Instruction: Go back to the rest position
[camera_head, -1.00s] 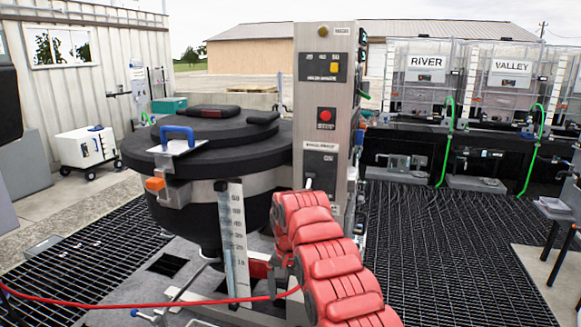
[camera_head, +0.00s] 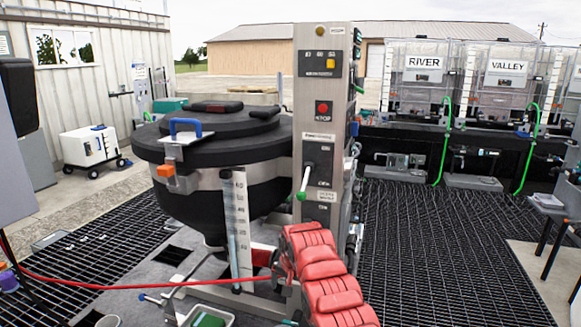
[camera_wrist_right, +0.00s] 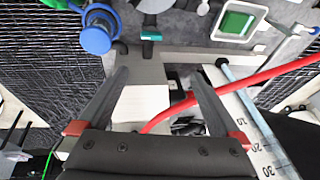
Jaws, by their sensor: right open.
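My right arm, in a red padded cover (camera_head: 325,275), comes up from the bottom of the head view in front of the tank stand. Its gripper cannot be made out there. In the right wrist view my right gripper (camera_wrist_right: 158,78) has its two fingers spread wide, with nothing held between them. A red hose (camera_wrist_right: 250,82) passes below and across the space between the fingers. My left gripper is not in view.
A black lidded tank (camera_head: 215,160) and a control column (camera_head: 325,130) with a green-tipped lever (camera_head: 301,194) stand close ahead. A tray with green inside (camera_wrist_right: 236,20) and a blue round cap (camera_wrist_right: 96,38) lie below. Grating (camera_head: 450,260) is open at right.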

